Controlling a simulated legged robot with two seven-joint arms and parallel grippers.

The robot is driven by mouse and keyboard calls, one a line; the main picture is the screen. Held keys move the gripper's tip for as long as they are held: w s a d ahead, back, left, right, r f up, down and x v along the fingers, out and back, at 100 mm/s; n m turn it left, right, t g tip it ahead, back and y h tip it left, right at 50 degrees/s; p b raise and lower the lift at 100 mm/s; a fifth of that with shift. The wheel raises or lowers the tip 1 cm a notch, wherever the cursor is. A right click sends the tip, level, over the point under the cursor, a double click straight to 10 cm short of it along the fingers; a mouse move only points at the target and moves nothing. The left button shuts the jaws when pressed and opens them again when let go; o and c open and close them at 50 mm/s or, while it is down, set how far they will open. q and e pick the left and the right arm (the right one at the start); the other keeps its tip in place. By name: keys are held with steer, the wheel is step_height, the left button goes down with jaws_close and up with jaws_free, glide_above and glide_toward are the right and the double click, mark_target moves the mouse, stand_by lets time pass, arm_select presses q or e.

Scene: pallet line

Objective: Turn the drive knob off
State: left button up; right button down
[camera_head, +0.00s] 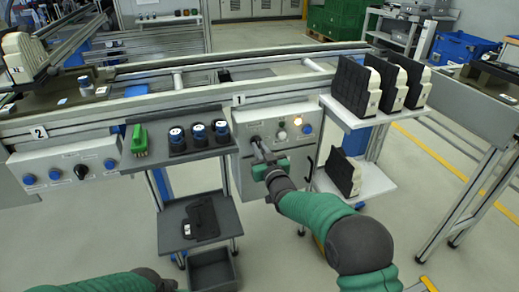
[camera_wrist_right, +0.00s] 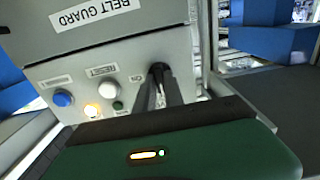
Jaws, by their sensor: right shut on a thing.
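The drive knob (camera_wrist_right: 158,72) is dark and sits on a grey control box (camera_wrist_right: 150,45); my fingers hide most of it. In the head view the box (camera_head: 314,110) is under the conveyor, by the plate marked 1. My right gripper (camera_head: 258,143) reaches the box's front and is shut on the knob. In the right wrist view the gripper's dark fingers (camera_wrist_right: 167,92) close around the knob. The knob's pointer direction cannot be read. Part of my left arm (camera_head: 100,284) shows at the bottom left; its gripper is out of view.
An amber lamp (camera_head: 298,120) glows beside a white button (camera_head: 282,136) on the box. White shelves (camera_head: 340,112) with black-and-white parts stand close at right.

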steer(key=shift+s+f, duration=0.1)
steer(key=shift+f, duration=0.4)
steer(key=c, duration=1.4)
jaws_free()
steer(key=shift+r, duration=0.1)
steer(key=shift+c, duration=0.2)
steer(key=shift+r, duration=0.2)
steer(key=p+v, duration=0.4)
steer(key=v, duration=1.2)
steer(key=shift+s, duration=0.35)
steer(key=shift+d, duration=0.15)
